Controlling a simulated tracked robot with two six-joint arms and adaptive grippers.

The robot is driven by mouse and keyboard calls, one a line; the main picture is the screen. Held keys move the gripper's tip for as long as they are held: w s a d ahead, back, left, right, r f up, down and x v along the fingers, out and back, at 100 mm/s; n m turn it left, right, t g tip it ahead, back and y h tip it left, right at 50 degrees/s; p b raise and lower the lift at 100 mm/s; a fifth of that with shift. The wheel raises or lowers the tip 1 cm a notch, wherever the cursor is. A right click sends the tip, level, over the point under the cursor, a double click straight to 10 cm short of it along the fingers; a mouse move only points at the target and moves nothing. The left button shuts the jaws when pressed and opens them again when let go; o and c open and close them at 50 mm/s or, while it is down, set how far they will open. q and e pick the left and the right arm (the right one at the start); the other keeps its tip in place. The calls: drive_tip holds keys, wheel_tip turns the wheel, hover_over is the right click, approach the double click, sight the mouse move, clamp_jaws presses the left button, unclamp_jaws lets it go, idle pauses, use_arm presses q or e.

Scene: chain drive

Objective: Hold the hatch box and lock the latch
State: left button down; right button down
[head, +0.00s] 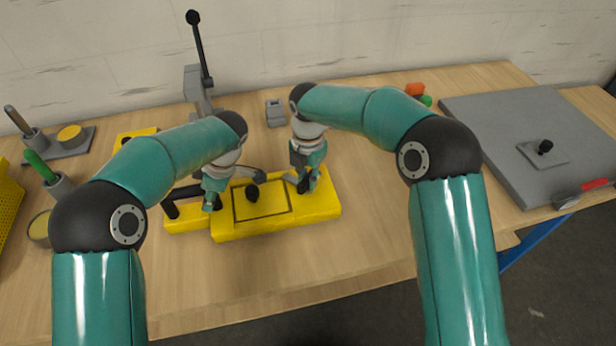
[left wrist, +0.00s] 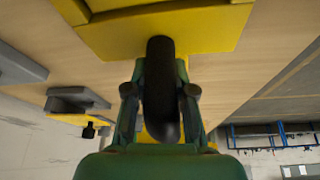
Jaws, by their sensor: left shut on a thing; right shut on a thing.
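The yellow hatch box (head: 318,204) lies on the table in the middle of the head view. I cannot tell the latch's position.
A grey lever stand with a tall black lever (head: 201,45) stands behind the box. A small grey block (head: 275,113) is behind it too. Holders with tools (head: 58,185) are at left; a grey panel (head: 500,125) is at right. The table front is clear.

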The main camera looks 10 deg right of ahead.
drive_tip(key=n, duration=0.4)
drive_tip(key=shift+n, duration=0.3)
drive_tip(key=n, duration=0.4)
drive_tip(key=shift+n, duration=0.4)
drive_tip(key=c, duration=1.1)
unclamp_jaws()
wheel_tip(320, 180, up, 12)
drive_tip(key=shift+f, duration=0.1)
